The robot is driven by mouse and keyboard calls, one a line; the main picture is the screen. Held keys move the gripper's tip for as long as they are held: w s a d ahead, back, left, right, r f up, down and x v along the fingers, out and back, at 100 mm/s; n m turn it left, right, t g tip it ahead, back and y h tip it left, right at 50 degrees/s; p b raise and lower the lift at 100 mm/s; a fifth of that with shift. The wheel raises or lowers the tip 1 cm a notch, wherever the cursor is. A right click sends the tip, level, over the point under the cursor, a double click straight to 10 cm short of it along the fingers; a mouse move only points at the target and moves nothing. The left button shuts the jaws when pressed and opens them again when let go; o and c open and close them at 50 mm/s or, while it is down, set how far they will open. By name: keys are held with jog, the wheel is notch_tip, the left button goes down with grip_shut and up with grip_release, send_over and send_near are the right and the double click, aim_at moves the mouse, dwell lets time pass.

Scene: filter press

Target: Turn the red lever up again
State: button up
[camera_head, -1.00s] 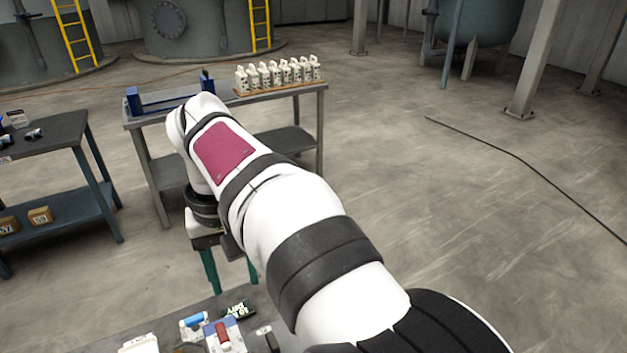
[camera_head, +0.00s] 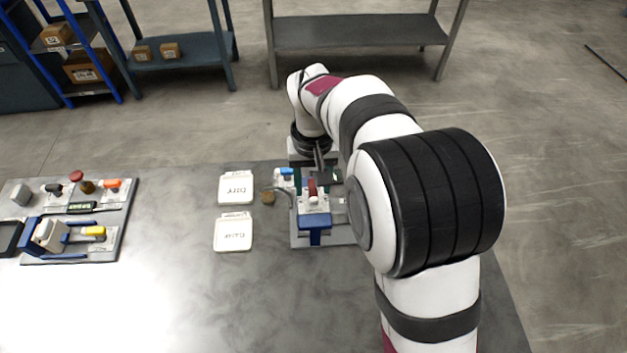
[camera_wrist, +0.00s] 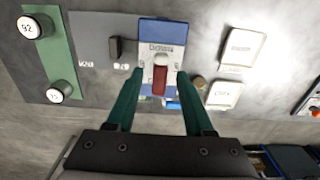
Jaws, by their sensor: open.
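The red lever (camera_wrist: 160,80) sits on a white plate on a blue block (camera_wrist: 163,32) in the wrist view, with the word DOWN printed near it. The red lever also shows in the head view (camera_head: 312,187), on its blue-based unit at the table's right part. My gripper (camera_wrist: 154,78) is open, with one green finger on each side of the red lever's end. I see gaps between the fingers and the lever; I cannot tell their height above it. In the head view the gripper is mostly hidden behind the unit and my arm.
A blue-handled part (camera_head: 287,173) stands just left of the lever. A black switch (camera_wrist: 121,47) is on a grey plate beside the block. Two white cards (camera_head: 233,233) lie left of the unit. Another panel (camera_head: 75,215) with coloured controls is at the far left.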

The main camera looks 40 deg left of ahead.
grip_shut()
dwell(0.5)
jog(key=m, duration=0.4)
jog(key=shift+m, duration=0.4)
jog(key=m, duration=0.4)
jog(key=shift+m, duration=0.3)
jog(key=m, duration=0.4)
jog(key=shift+m, duration=2.3)
